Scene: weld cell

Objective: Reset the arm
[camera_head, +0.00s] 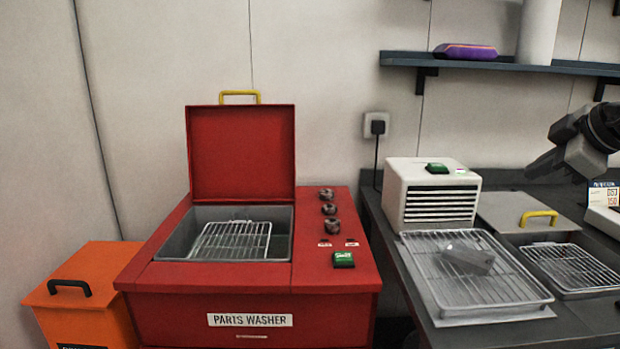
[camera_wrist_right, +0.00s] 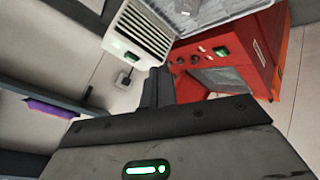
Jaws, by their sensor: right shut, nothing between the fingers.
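My right gripper (camera_head: 535,170) hangs at the right edge of the head view, above the dark bench and clear of everything on it. Its fingers are closed together and empty; they also show in the right wrist view (camera_wrist_right: 159,78). My left gripper is in neither view.
A red parts washer (camera_head: 252,276) stands with its lid up and a wire rack (camera_head: 232,240) inside. A shelf (camera_head: 500,66) runs above.

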